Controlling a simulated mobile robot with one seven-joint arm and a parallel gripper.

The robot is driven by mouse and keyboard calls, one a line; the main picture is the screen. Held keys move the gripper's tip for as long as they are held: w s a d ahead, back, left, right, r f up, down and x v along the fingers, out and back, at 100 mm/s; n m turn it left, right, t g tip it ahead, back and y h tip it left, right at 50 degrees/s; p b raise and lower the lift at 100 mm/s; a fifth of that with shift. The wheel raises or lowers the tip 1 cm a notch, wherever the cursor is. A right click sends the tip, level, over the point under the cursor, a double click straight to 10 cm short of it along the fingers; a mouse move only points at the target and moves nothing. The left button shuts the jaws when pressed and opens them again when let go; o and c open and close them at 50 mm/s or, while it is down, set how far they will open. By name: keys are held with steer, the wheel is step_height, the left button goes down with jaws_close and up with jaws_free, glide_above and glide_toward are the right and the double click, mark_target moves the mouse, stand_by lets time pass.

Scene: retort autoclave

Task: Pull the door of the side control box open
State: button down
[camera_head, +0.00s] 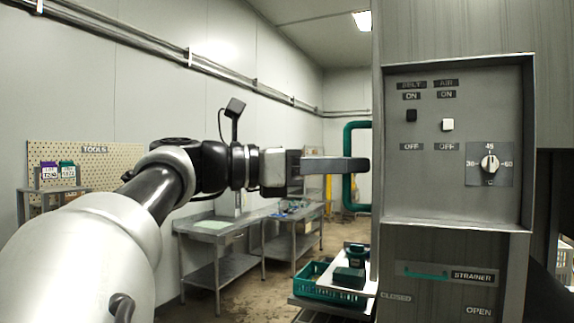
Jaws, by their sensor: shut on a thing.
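My gripper (345,165) reaches in from the left, level, with its fingertips at the left edge of the grey cabinet (450,60). I see the fingers from the side. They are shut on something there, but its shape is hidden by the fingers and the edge. A framed control panel (430,185) faces me on the cabinet, with BELT and AIR switches and a dial (490,163). No door covers this panel. I cannot make out a separate door of the side control box, nor how far it stands open.
Below the panel is a STRAINER plate (470,276) with a green bar. A green pipe (348,190) stands behind my gripper. A green crate (330,288) and dark boxes (350,275) sit low beside the cabinet. Steel tables (215,227) stand farther back, with open floor around.

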steer(key=shift+r, duration=0.1)
steer(key=c, duration=2.2)
jaws_free()
steer(key=shift+o, duration=0.6)
steer(key=shift+w+d, duration=0.15)
steer(key=s+a, duration=0.1)
steer(key=a, duration=0.7)
steer(key=s+a+p, duration=0.1)
steer(key=s+a, duration=0.1)
steer(key=a, duration=0.7)
steer(key=shift+s, duration=0.3)
